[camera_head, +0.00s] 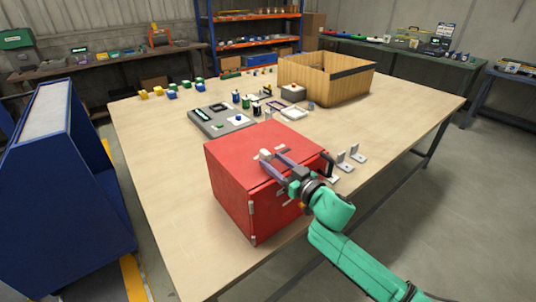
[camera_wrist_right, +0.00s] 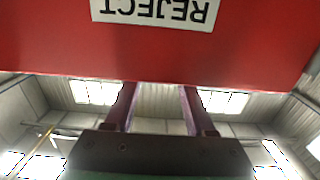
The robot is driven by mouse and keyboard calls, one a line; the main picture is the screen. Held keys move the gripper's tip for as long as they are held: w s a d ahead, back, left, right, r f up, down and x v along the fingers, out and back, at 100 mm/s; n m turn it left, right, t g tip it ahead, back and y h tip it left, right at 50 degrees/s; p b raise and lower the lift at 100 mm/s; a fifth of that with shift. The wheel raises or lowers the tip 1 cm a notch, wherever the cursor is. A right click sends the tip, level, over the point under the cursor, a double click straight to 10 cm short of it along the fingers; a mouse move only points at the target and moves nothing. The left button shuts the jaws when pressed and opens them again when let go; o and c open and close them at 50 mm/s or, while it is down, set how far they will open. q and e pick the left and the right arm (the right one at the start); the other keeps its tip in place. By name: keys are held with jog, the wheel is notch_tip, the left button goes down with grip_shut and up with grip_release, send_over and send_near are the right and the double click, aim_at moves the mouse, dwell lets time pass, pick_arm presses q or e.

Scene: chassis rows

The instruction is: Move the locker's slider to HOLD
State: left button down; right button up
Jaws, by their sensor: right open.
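The red locker (camera_head: 230,160) stands on the near part of the wooden table. My right gripper (camera_head: 273,161) reaches over its top from the front right, fingers spread apart. A small pale block (camera_head: 265,154), perhaps the slider's knob, shows at the fingertips; I cannot tell whether the fingers touch it. Small pale labels (camera_head: 282,149) lie on the top, too small to read. In the right wrist view the open fingers (camera_wrist_right: 158,88) point at a red face of the locker (camera_wrist_right: 250,50) with an upside-down REJECT label (camera_wrist_right: 155,10). The slider and HOLD are not readable there.
Metal brackets (camera_head: 351,156) stand right of the locker. Behind it are a grey panel (camera_head: 220,120), small parts and a wooden crate (camera_head: 325,78). Coloured blocks (camera_head: 172,92) lie at the back left.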

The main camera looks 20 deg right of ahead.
aim_at(269, 157)
jog(key=x, duration=0.3)
jog(key=shift+w, duration=0.1)
grip_shut()
dwell(1.3)
